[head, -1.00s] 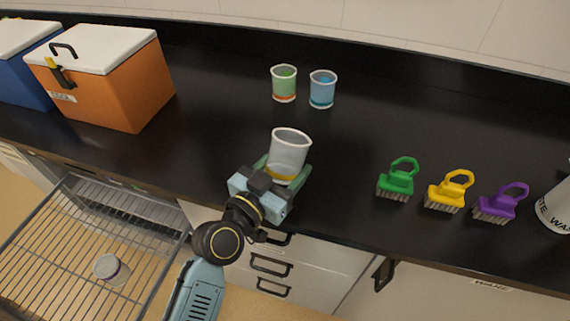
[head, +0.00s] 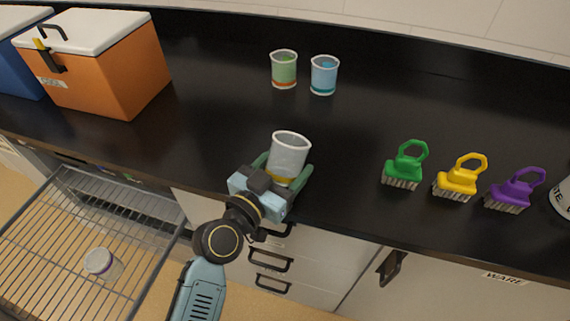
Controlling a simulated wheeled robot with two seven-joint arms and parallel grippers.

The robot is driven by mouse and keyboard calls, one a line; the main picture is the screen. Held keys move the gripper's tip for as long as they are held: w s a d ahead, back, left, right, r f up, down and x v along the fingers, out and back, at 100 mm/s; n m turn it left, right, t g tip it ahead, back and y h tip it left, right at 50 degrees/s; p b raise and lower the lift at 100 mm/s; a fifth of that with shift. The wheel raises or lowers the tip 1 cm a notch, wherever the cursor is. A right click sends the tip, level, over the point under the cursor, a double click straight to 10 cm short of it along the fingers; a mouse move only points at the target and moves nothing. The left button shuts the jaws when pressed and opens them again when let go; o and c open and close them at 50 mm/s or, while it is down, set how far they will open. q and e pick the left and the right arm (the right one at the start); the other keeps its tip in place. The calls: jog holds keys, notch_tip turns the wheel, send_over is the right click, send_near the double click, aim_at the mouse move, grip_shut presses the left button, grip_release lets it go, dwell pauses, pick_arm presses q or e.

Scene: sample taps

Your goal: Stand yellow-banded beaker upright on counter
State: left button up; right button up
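The yellow-banded beaker (head: 288,158) is clear with a white rim and a yellow band low on its wall. It is nearly upright, mouth up, over the front part of the black counter (head: 350,140). My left gripper (head: 284,176) comes from the front and is shut on the beaker, one greenish finger on each side. Its body hides part of the beaker's base, so I cannot tell whether the base touches the counter. My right gripper is not in view.
Green (head: 405,168), yellow (head: 460,180) and purple (head: 514,193) brushes stand right. An orange cooler (head: 115,70) is left. A purple-banded beaker (head: 103,263) is at the wire rack (head: 50,215).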

pick_arm(q)
jog(key=o, duration=0.4)
jog(key=shift+c, duration=0.2)
jog(key=v, duration=1.3)
jog(key=shift+s, duration=0.2)
